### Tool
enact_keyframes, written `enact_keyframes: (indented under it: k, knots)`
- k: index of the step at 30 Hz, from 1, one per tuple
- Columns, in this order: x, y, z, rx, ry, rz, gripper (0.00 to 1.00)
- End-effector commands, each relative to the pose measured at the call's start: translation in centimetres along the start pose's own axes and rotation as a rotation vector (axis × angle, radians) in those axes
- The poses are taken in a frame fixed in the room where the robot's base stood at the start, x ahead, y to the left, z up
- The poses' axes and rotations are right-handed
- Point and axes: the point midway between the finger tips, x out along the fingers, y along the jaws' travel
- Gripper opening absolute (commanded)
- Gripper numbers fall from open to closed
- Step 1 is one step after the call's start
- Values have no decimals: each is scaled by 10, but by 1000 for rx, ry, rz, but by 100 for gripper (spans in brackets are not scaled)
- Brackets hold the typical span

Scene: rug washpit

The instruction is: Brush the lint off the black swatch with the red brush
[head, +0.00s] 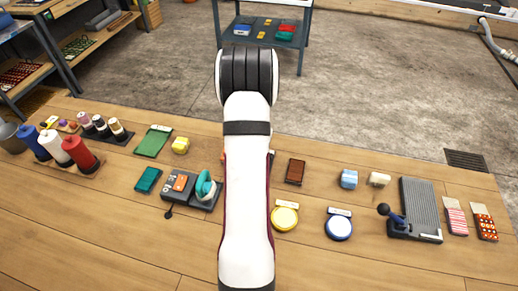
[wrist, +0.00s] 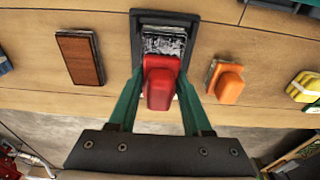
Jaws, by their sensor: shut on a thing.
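The red brush (wrist: 160,88) is upright between the two green fingers of my gripper (wrist: 159,84) in the wrist view, and the fingers are shut on it. The black swatch (wrist: 165,44) lies in a dark frame (wrist: 138,24) just beyond the brush, with whitish lint over the part that shows. The brush covers the near part of the swatch; I cannot tell whether its bristles touch it. In the head view my own arm hides the gripper, the brush and nearly all of the swatch.
A brown block (wrist: 80,57) and an orange-handled brush (wrist: 225,82) flank the frame in the wrist view.

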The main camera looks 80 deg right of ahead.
Motion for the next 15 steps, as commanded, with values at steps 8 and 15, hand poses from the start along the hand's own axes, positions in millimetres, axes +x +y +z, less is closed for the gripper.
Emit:
enact_keyframes:
  k: [8, 15]
  knots:
    - [-3, 0, 25, 0, -1, 0, 0]
    - [-7, 0, 45, 0, 0, -1, 0]
